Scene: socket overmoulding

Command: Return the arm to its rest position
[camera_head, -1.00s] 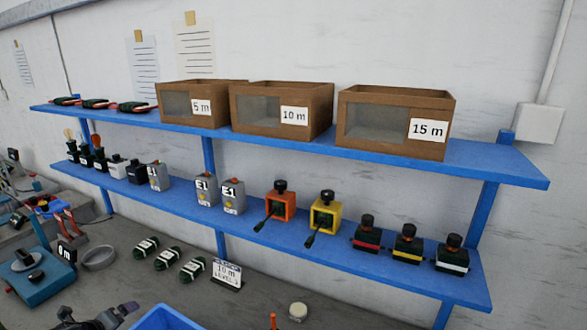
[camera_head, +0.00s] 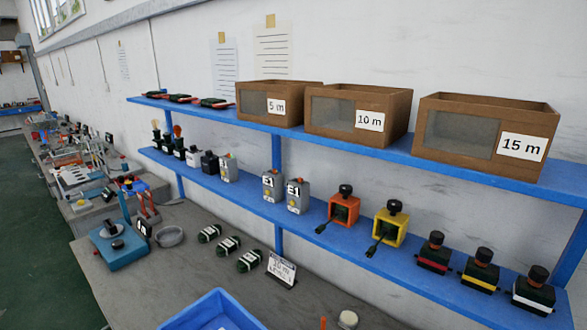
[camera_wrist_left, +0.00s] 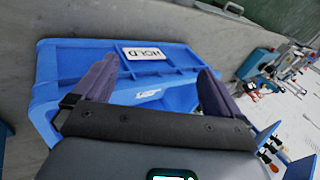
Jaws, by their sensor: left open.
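My left gripper (camera_wrist_left: 155,85) shows in the left wrist view, with its two purple-grey fingers wide apart and nothing between them. Beyond and below the fingers is a blue bin (camera_wrist_left: 60,62) with a white "HOLD" label (camera_wrist_left: 144,53) on it. I cannot tell the gap between the fingers and the bin. Neither gripper shows in the head view now. A corner of a blue bin (camera_head: 222,300) shows at the bottom edge there.
A blue two-tier shelf (camera_head: 345,147) carries cardboard boxes marked 5 m (camera_head: 262,103), 10 m (camera_head: 355,115) and 15 m (camera_head: 485,135), with several small devices below. Three dark green bundles (camera_head: 229,244) and a sign (camera_head: 281,269) stand on the grey bench (camera_head: 190,285).

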